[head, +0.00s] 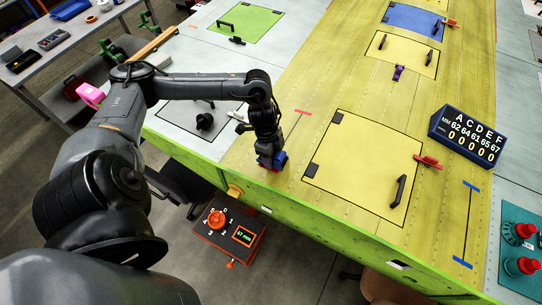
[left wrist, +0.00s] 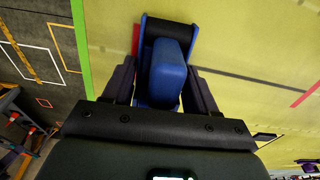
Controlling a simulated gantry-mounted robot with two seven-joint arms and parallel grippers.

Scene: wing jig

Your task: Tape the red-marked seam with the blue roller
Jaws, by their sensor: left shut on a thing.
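My left gripper (head: 268,158) is shut on the blue roller (head: 280,159) at the near edge of the yellow-green wing panel. In the left wrist view the blue roller (left wrist: 167,72) sits between the two dark fingers, with a black roll at its far end. One red mark (left wrist: 136,40) shows beside the roller's head, and another red mark (left wrist: 306,95) lies far right. A thin dark seam (left wrist: 255,79) runs between them. In the head view the far red mark (head: 303,112) lies up and right of the gripper. I cannot tell whether the roll touches the panel. My right gripper is not in view.
A blue-marked line (head: 467,225) lies at right, beside red-topped teal holders (head: 520,232). A dark number board (head: 468,137) stands on the wing. A yellow hatch (head: 365,155) with black handle is right of the gripper.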

